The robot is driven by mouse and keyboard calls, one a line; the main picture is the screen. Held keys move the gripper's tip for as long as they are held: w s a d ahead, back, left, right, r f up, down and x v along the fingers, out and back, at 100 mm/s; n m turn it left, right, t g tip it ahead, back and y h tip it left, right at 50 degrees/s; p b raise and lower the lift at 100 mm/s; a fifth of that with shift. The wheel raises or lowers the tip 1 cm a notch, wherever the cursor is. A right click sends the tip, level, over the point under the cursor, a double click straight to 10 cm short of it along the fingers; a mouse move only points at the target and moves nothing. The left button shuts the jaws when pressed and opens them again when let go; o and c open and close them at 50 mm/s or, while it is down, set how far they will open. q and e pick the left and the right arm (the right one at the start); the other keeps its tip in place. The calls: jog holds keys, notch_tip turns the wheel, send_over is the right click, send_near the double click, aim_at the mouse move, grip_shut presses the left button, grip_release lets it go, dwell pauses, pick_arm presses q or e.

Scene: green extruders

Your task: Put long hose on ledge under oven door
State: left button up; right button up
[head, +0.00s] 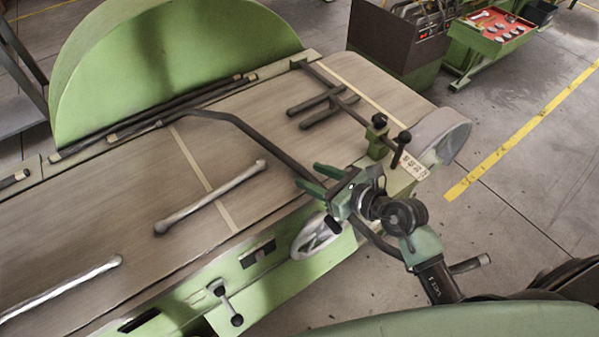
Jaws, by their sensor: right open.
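A dark, slim hose-like length with light end fittings (140,125) lies along the strip at the foot of the big rounded green panel (180,60); a similar one lies beside it. I cannot tell which piece is the long hose or whether the panel is the oven door. My right gripper (319,180) is open over the front edge of the brown top, fingers pointing left. A bent dark bar (262,142) runs from the top toward the fingers and passes between or under them; contact is unclear. My left gripper is out of view.
Two silver rods (210,198) (62,288) lie on the brown top (120,220). A dark forked bracket (335,92) stands to the right, near a green clamp (378,135). A red tray of tools (492,30) is at the back right. Open floor lies right.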

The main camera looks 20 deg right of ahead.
jog(key=x, duration=0.2)
jog(key=shift+w+f, duration=0.15)
jog(key=shift+w, duration=0.15)
jog(key=shift+s, duration=0.1)
grip_shut()
dwell(1.1)
